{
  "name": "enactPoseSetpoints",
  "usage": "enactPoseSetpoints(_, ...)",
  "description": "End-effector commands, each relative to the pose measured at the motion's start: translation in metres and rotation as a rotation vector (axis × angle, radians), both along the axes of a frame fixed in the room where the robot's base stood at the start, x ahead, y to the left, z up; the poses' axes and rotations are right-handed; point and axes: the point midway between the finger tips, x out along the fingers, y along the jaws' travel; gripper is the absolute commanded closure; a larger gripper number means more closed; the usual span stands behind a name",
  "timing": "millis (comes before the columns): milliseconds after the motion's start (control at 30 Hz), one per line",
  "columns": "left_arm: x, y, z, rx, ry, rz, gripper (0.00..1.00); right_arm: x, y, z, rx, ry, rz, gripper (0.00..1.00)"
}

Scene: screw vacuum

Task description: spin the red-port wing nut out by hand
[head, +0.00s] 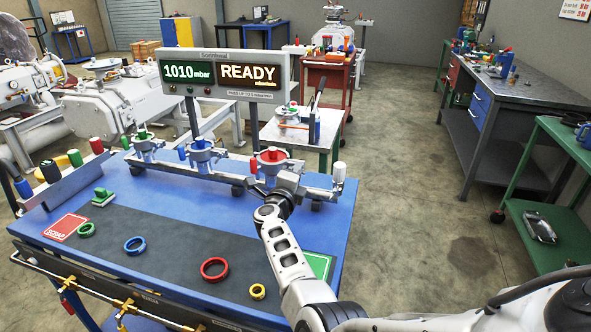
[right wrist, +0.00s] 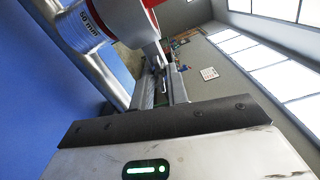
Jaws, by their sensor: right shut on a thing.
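The red port (head: 272,157) is the rightmost of three ports on the grey manifold at the back of the blue table. My right arm reaches up from the lower right, and my right gripper (head: 286,182) is at the near right side of the red port. It is shut on the wing nut of the red clamp, which the gripper hides in the head view. In the right wrist view a metal pipe marked 50 mm (right wrist: 85,25) and part of the red clamp (right wrist: 152,4) show close by. The fingertips and the nut's thread are not clear. My left gripper is not visible.
The blue port (head: 203,152) and green port (head: 145,143) stand left of the red one. A display (head: 222,76) reads 1010 mbar and READY. Green, blue, red (head: 215,268) and yellow rings lie on the dark mat. A red SCRAP square (head: 65,227) is at the left.

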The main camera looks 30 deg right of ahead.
Motion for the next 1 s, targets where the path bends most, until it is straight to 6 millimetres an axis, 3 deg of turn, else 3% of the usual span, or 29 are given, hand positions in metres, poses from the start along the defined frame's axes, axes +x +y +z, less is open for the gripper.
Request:
enactPoseSetpoints(400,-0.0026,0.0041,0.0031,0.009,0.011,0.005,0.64,0.0006,-0.0015,0.0030,-0.147,0.166,-0.002,1.00)
enactPoseSetpoints(1000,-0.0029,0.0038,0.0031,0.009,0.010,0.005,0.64,0.0008,-0.0022,0.0038,-0.176,0.197,-0.003,1.00)
